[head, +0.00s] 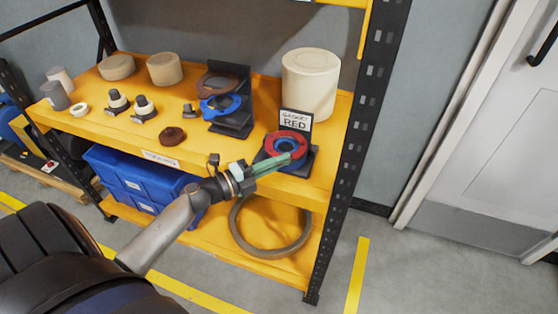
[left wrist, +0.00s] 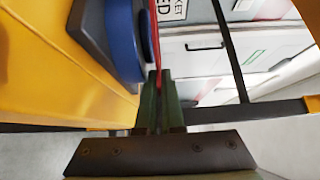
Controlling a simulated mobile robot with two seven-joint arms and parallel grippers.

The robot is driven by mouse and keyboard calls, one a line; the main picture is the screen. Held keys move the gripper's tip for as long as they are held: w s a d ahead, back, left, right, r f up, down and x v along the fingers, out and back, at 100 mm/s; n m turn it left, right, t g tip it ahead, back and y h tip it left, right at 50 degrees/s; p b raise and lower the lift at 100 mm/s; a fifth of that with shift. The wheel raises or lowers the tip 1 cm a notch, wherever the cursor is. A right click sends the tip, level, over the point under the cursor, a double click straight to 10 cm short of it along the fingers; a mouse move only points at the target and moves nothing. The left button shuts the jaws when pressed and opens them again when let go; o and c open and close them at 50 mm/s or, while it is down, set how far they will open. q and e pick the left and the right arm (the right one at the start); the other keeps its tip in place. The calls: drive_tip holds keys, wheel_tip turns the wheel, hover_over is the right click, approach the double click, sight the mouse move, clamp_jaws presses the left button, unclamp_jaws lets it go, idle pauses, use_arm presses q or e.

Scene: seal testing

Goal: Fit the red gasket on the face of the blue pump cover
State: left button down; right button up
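The blue pump cover (head: 284,160) sits on a dark stand (head: 308,158) at the front right of the yellow shelf. The red gasket (head: 297,137) is a thin ring in front of its face. In the left wrist view the gasket (left wrist: 155,35) is edge-on beside the blue cover (left wrist: 123,40), roughly parallel and very close; I cannot tell whether they touch all round. My left gripper (head: 297,157), with green fingers, is shut on the gasket's near edge; its fingertips (left wrist: 160,76) also show in the wrist view. My right gripper is out of view.
A "GASKET RED" sign (head: 295,120) stands behind the cover. Left of it are another stand (head: 232,122) with a blue part (head: 221,108) and a brown ring (head: 172,136). A cream cylinder (head: 311,82) is behind. A black upright (head: 366,120) bounds the shelf on the right.

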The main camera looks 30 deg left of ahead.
use_arm(q)
drive_tip(key=c, duration=1)
unclamp_jaws()
drive_tip(key=shift+c, duration=0.2)
drive_tip(key=shift+o, duration=0.3)
drive_tip(key=shift+s+f, duration=0.1)
drive_tip(key=shift+f, duration=0.15)
drive_tip(key=shift+s, duration=0.1)
drive_tip(key=shift+s+d+f, duration=0.1)
drive_tip(key=shift+s+d, duration=0.1)
drive_tip(key=shift+s, duration=0.1)
drive_tip(key=shift+s+d+p, duration=0.2)
drive_tip(key=shift+s+p, duration=0.1)
drive_tip(key=shift+s, duration=0.35)
drive_tip(key=shift+s+d+r+p, duration=0.1)
drive_tip(key=shift+s+r+p, duration=0.1)
drive_tip(key=shift+s, duration=0.45)
drive_tip(key=shift+s+d+r+p, duration=0.1)
drive_tip(key=shift+s+r, duration=0.05)
drive_tip(key=shift+s, duration=0.5)
